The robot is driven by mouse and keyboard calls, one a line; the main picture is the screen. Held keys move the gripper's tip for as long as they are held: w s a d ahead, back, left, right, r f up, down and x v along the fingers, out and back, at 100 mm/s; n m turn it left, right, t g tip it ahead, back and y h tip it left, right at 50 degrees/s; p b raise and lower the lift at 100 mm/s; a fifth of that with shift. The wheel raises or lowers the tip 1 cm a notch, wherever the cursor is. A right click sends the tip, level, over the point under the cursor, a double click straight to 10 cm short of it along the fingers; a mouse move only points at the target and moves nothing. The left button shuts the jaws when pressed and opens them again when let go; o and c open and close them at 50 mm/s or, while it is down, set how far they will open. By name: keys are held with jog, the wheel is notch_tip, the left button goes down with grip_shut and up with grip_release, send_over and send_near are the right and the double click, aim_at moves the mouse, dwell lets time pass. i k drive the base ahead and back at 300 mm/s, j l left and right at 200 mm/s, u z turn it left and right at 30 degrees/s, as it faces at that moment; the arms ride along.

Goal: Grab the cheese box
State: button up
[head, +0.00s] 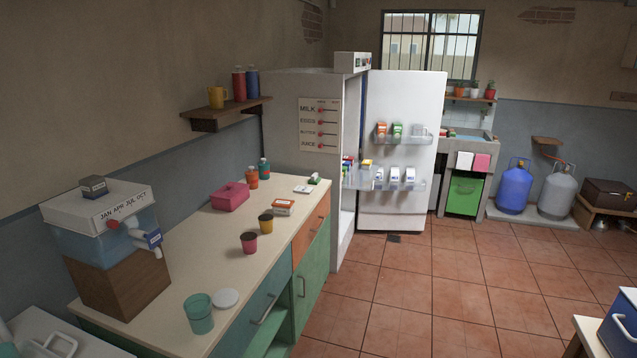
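I cannot tell for sure which thing is the cheese box, as no label reading cheese is legible from here. A small orange and white box (283,207) lies flat on the counter (215,238), near its front edge. A pink lidded box (231,196) sits further back on the same counter. A small yellow-topped box (366,163) stands among other packs on a clear shelf of the open fridge (352,185). My gripper is not in this view.
The fridge door (408,130) stands wide open with cartons on its racks. A water dispenser (112,245), a teal cup (199,313), small jars and bottles stand on the counter. The tiled floor (440,285) before it is clear. A blue cooler (620,325) is at lower right.

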aim_at(285, 208)
jog(key=i+z, duration=0.3)
jog(key=i, duration=1.25)
jog(key=i+u, duration=0.45)
jog(key=i+l+u, duration=0.1)
jog(key=i+u, duration=0.3)
jog(key=i+j+u, duration=0.1)
jog(key=u, duration=0.3)
jog(key=i+u, duration=0.25)
jog(key=u, duration=0.15)
jog(key=i+u, duration=0.2)
jog(key=u, duration=0.25)
jog(key=i+l+u, duration=0.1)
jog(key=u, duration=0.3)
